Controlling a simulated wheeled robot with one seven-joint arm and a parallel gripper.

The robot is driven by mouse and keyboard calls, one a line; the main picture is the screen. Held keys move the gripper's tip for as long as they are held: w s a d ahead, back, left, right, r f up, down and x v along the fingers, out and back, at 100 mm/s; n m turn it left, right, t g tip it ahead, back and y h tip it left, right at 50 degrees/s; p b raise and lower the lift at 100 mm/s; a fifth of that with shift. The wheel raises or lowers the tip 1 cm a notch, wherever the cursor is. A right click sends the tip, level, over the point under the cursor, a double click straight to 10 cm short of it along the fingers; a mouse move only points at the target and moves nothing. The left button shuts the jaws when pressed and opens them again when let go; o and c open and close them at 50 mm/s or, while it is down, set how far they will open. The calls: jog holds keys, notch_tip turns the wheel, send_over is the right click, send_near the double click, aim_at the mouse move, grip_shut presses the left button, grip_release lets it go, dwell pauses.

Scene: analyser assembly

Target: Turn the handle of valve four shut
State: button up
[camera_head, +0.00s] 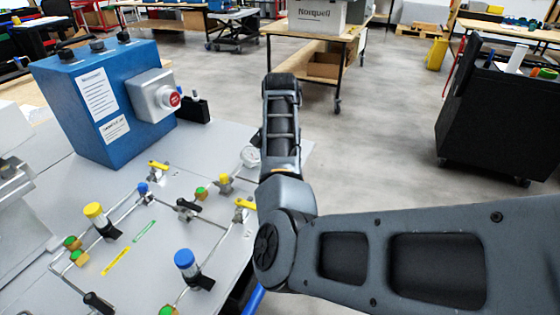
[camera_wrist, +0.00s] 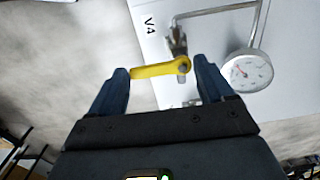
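In the wrist view, the yellow lever handle (camera_wrist: 158,70) lies crosswise between the two blue fingers of my gripper (camera_wrist: 164,68). The fingers are apart, one near each end of the lever. The lever's left tip is close to the left finger; I cannot tell whether they touch. The lever's right end sits on the valve's pivot, below a metal valve body (camera_wrist: 177,40). The label V4 (camera_wrist: 149,24) is printed on the white panel to its left. In the head view my arm hides the gripper, and I cannot tell which yellow lever there is valve four's.
A round pressure gauge (camera_wrist: 246,71) stands just right of the valve and shows in the head view too (camera_head: 250,157). The panel (camera_head: 190,225) carries several valves, pipes and coloured caps. A blue box (camera_head: 100,110) with a red button stands at its back.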

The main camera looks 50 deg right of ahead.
jog(key=o, duration=0.3)
jog(key=shift+r, duration=3.9)
